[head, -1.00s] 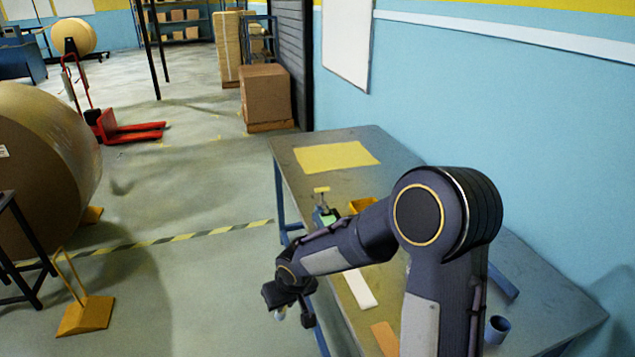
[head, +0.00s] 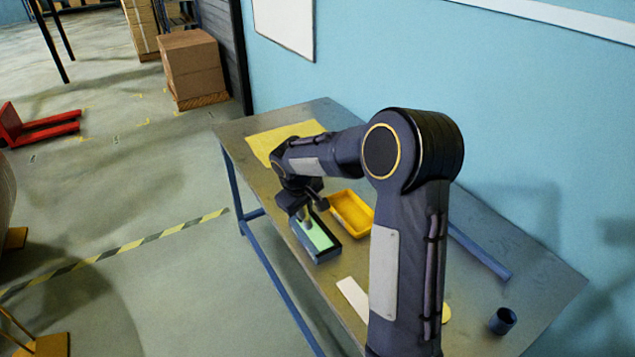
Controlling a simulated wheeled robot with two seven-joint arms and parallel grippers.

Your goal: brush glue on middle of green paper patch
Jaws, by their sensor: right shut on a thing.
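I cannot tell whether the held thing touches the green. My left gripper is not in view.
A yellow tray (head: 352,213) stands right beside the dark box. A yellow sheet (head: 263,147) lies at the table's far end. A white strip (head: 352,296), a blue bar (head: 482,252) and a dark blue cup (head: 503,320) are also on the table (head: 535,280). My arm hides part of it.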

